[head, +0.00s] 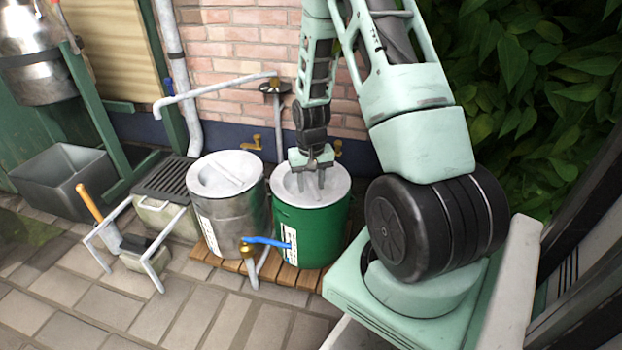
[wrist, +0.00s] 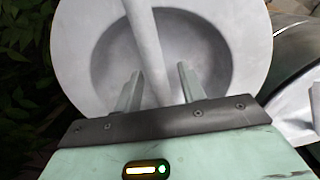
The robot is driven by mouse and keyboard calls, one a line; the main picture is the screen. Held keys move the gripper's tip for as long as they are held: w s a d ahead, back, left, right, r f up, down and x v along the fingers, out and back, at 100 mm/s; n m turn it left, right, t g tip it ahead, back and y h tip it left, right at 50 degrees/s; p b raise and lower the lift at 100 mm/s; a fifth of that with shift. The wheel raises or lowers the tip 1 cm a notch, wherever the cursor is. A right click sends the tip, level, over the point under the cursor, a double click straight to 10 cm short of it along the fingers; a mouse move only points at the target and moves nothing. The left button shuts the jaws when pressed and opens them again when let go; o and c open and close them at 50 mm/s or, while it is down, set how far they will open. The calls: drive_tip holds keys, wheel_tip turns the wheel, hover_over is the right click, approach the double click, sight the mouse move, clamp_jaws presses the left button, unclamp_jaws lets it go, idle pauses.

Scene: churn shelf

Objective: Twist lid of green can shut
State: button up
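The green can (head: 310,239) stands upright on a wooden slatted base, with a pale grey lid (head: 334,190) on top. The lid has a recessed middle crossed by a bar handle; in the wrist view the lid (wrist: 76,45) fills much of the picture and the bar (wrist: 148,50) runs across the dish. My gripper (head: 311,187) points down over the lid. In the wrist view my gripper (wrist: 158,70) is open, with one finger on each side of the bar and visible gaps between. Whether the fingertips touch the lid cannot be told.
A bare metal can (head: 232,222) with a similar lid stands close at left. A tap with a blue lever (head: 268,241) is in front, between the cans. A brick wall (head: 225,45) is behind, with a white pipe (head: 215,88); foliage (head: 535,75) is at right.

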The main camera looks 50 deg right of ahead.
clamp_jaws()
drive_tip(key=shift+d+r+n+p, duration=0.1)
drive_tip(key=shift+r+n+p, duration=0.05)
drive_tip(key=shift+n+p, duration=1.55)
drive_tip(key=shift+d+n+p, duration=0.1)
drive_tip(key=shift+n+p, duration=1.2)
drive_tip(key=shift+n, duration=0.3)
unclamp_jaws()
